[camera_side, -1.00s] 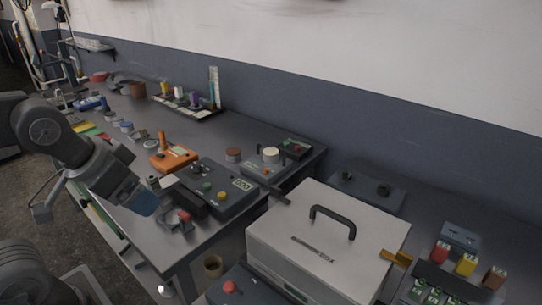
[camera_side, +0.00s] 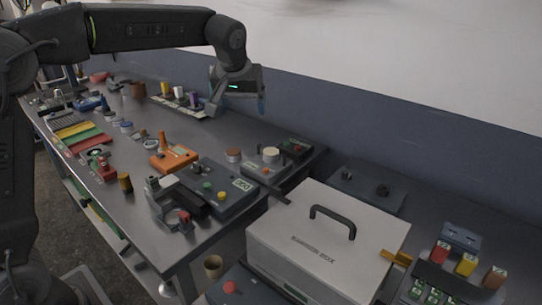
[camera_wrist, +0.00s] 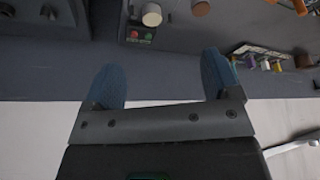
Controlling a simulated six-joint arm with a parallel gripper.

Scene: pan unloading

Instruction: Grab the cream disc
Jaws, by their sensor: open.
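The cream disc (camera_side: 271,154) sits on top of a small grey box with buttons near the table's right end. It also shows at the top of the wrist view (camera_wrist: 151,14), beyond my fingertips. A brown disc (camera_side: 233,154) is beside it to the left, and it shows in the wrist view too (camera_wrist: 200,7). My gripper (camera_side: 238,104) is raised at the back of the table near the wall, behind and to the left of the cream disc in the side view. Its blue fingers (camera_wrist: 161,62) are spread apart with nothing between them.
A dark button panel (camera_side: 215,185) and an orange unit (camera_side: 173,158) stand in front and to the left. A rack with coloured pieces (camera_side: 180,98) is left of my gripper. A large white box with a handle (camera_side: 325,240) stands right of the table. The wall is close behind.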

